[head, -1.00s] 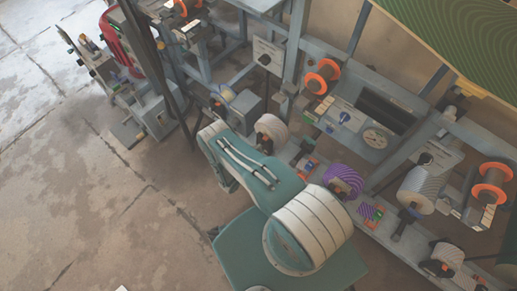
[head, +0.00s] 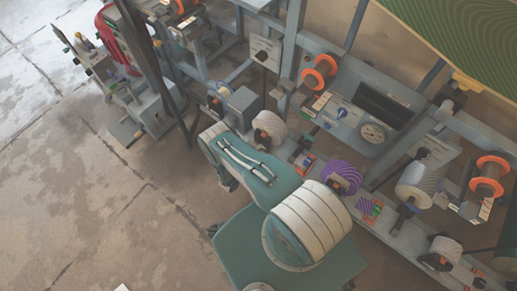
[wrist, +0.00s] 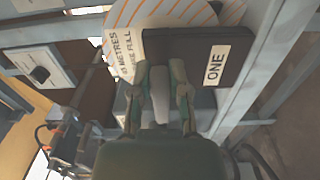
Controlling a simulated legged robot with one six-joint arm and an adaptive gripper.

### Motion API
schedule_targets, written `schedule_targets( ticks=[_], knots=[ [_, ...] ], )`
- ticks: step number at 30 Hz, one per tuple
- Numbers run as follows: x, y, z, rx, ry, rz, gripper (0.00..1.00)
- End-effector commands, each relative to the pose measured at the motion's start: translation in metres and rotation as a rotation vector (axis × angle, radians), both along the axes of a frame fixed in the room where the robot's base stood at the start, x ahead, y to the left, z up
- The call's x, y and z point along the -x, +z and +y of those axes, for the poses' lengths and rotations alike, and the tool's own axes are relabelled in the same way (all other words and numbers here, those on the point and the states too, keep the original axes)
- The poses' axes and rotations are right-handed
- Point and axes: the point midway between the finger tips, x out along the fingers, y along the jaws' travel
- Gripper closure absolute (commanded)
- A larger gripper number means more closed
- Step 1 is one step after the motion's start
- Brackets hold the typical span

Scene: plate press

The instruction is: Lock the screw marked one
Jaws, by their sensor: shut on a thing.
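In the wrist view a black plate (wrist: 190,50) carries a white label reading "ONE" (wrist: 215,64), tilted to run upward. My gripper (wrist: 161,75) has a dark green finger on each side of a pale grey screw handle (wrist: 161,97) just left of the label. The fingers are closed on this handle. The handle's far end and its thread are hidden by the fingers and the gripper body. In the head view my gripper and the marked screw cannot be made out behind my teal and white arm.
Behind the plate is an orange-striped disc (wrist: 197,12) with a white card (wrist: 124,52). Grey frame bars (wrist: 262,60) stand close on the right. In the head view, reels such as an orange one (head: 319,72) line the machine (head: 350,118); bare floor (head: 80,200) lies at left.

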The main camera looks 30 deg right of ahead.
Motion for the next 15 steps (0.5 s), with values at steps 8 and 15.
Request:
schedule_targets(
  ticks=[8, 15],
  knots=[
    [0.0025, -0.0035, -0.001, -0.012, -0.002, -0.006, 1.0],
    [0.003, -0.0037, -0.0011, -0.012, -0.002, -0.005, 0.65]
  ],
)
